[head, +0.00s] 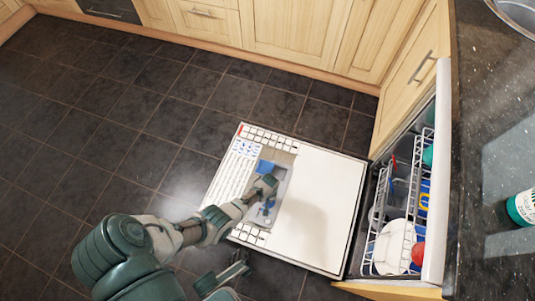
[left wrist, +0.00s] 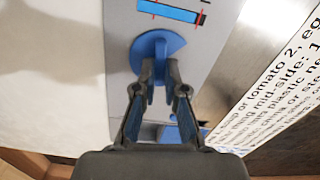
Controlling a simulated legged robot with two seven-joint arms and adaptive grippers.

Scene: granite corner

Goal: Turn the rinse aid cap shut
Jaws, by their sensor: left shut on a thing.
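The rinse aid cap (left wrist: 158,48) is a round blue disc with a raised ridge, set in a grey dispenser panel (left wrist: 122,75) in the left wrist view. My left gripper (left wrist: 159,72) is shut on the cap's ridge, one finger on each side. In the head view my left gripper (head: 267,186) is over the dispenser (head: 282,172) on the open dishwasher door (head: 318,205) and hides most of the cap. A dark green forked part (head: 236,268), perhaps my right gripper, shows at the bottom; its jaw state is unclear.
The door lies open low above the dark tiled floor (head: 110,125). The dishwasher's racks (head: 386,245) hold dishes, on the right. A granite worktop (head: 485,120) with a green bottle (head: 523,208) is at far right. Wooden cabinets (head: 290,30) line the back.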

